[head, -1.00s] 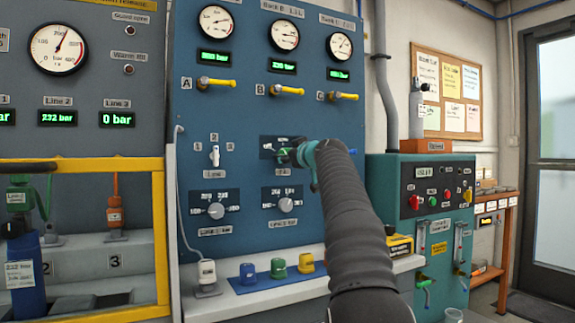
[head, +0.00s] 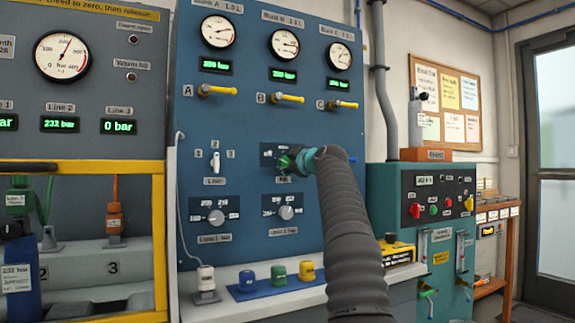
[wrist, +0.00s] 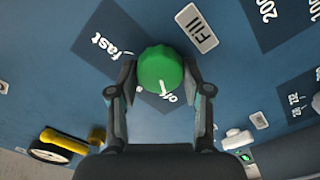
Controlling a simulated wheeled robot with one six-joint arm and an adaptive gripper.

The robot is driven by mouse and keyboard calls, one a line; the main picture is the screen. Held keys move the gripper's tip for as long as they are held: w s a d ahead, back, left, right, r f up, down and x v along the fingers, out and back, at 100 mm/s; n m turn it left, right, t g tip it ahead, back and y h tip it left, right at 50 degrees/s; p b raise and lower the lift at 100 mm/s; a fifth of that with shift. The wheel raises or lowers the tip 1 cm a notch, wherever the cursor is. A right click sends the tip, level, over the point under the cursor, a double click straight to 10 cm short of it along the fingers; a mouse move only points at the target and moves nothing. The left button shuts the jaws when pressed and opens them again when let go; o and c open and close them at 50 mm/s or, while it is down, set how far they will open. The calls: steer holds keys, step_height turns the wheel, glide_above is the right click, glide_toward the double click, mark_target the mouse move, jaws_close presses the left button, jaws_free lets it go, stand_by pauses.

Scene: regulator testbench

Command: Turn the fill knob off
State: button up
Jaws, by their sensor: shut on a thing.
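The green fill knob (wrist: 160,70) is on the blue panel, between the two fingers of my gripper (wrist: 160,78) in the wrist view. The fingers are shut on its sides. The knob's white mark points toward the "off" label (wrist: 169,97), at the lower side in this view. The "fast" label (wrist: 106,46) is to the upper left and the "Fill" plate (wrist: 197,28) to the upper right. In the head view the knob (head: 284,161) shows partly at the tip of my gripper (head: 296,160), whose fingers are mostly hidden there.
A white switch (head: 215,162) is left of the knob. Two grey selector dials (head: 216,217) (head: 286,213) are below. Yellow valve levers (head: 288,98) stick out above. Blue, green and yellow blocks (head: 278,274) stand on the ledge below. A teal cabinet (head: 384,185) stands to the right.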

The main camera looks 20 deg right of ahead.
steer(key=o, duration=1.2)
steer(key=shift+c, duration=0.2)
steer(key=shift+s, duration=0.15)
steer(key=shift+s+r, duration=0.1)
steer(key=shift+s, duration=0.7)
steer(key=s, duration=1)
steer(key=shift+d, duration=0.15)
